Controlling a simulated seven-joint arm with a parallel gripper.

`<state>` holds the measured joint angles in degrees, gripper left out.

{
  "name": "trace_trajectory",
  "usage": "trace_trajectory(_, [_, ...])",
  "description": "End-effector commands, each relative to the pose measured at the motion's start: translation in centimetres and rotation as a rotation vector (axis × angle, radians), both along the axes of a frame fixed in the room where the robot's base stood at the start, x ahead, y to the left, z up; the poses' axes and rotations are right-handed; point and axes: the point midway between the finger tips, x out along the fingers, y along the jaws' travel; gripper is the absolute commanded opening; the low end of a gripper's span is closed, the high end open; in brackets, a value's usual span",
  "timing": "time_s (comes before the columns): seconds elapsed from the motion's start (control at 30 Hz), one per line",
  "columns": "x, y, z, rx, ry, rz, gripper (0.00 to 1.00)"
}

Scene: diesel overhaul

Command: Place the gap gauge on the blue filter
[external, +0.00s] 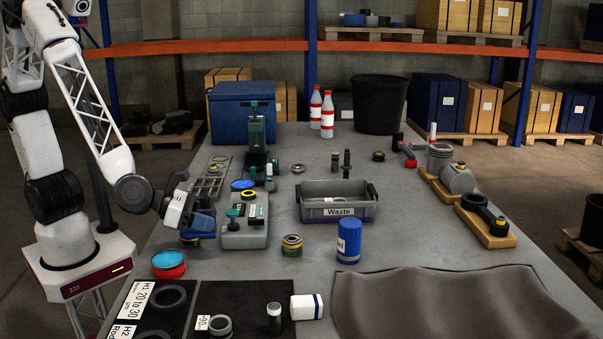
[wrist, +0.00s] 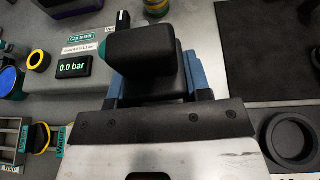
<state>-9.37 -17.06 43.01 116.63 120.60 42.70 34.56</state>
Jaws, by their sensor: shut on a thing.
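My gripper (external: 198,226) is low over the left side of the table in the external view, left of the grey test unit. It is shut on a dark block with a teal end (wrist: 145,62), seemingly the gap gauge, which fills the middle of the wrist view and hides most of the blue fingers. In the external view the gauge is too small and covered to make out clearly. The blue filter (external: 348,242), an upright blue cylinder with a pale label, stands apart from my gripper, to its right and in front of the waste bin. I cannot see it in the wrist view.
The grey cap tester (external: 245,222) stands just right of my gripper, with a yellow-banded cylinder (external: 292,245) beyond it. The waste bin (external: 338,205) is mid-table. A red-and-blue tin (external: 168,265) and black mats with rings (external: 240,302) are near. A grey cloth (external: 455,305) covers the front right.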

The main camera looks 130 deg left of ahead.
Motion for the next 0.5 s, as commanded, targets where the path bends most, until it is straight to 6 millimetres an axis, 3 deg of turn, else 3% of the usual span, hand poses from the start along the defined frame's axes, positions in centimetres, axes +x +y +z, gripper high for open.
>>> trace_trajectory(0.5, [8.6, 11.4, 6.7, 0.006, -0.005, 0.244, 0.10])
